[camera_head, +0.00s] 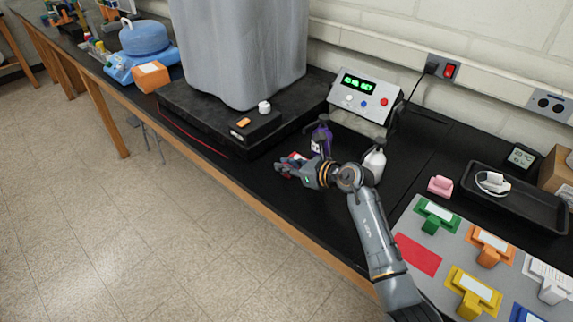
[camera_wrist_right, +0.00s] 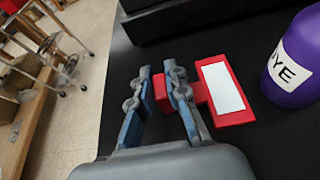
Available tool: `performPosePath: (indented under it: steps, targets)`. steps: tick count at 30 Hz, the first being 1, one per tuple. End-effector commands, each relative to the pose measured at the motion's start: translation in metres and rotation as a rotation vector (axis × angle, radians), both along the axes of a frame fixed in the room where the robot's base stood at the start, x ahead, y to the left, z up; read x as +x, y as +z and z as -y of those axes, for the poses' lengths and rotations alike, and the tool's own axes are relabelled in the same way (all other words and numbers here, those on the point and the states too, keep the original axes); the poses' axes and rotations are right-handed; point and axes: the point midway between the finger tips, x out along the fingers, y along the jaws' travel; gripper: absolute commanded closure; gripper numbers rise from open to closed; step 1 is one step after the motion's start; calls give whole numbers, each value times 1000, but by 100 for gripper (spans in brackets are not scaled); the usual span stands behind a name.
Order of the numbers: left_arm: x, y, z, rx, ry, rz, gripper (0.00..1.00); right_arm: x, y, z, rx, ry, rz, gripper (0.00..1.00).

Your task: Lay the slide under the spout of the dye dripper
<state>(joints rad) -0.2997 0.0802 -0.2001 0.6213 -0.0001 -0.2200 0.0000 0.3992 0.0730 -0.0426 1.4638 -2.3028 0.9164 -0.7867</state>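The red slide holder with a white slide (camera_wrist_right: 224,88) shows in the right wrist view, against the black bench. Its red handle block is between the fingers of my right gripper (camera_wrist_right: 160,85), which look closed on it. In the head view the right gripper (camera_head: 290,164) is low at the bench's front edge, mostly hiding the red holder. The dye dripper is a purple bottle (camera_head: 321,140) with a dark top, just behind the gripper. Its DYE label shows in the wrist view (camera_wrist_right: 297,65), right of the slide. The spout is cut off there. My left gripper is out of view.
A white bottle (camera_head: 374,165) stands right of the dripper. A control box (camera_head: 363,97) is behind. A black platform (camera_head: 205,113) is at left. The grey mat (camera_head: 405,222) holds several coloured holders and a bare red patch. A black tray (camera_head: 513,198) lies at right.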

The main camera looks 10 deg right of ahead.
Motion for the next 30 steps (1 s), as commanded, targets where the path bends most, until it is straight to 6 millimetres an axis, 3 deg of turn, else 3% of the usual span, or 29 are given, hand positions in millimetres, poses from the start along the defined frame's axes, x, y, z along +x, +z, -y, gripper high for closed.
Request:
performPosePath:
  steps: [1, 3, 16, 30]
  targets:
    - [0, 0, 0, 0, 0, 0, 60, 0, 0, 0, 0, 0, 0, 72]
    - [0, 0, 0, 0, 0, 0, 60, 0, 0, 0, 0, 0, 0, 60]
    - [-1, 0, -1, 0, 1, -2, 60, -7, 4, 7, -3, -2, 1, 60]
    - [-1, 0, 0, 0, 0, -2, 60, -73, 38, 58, -3, -1, 0, 60]
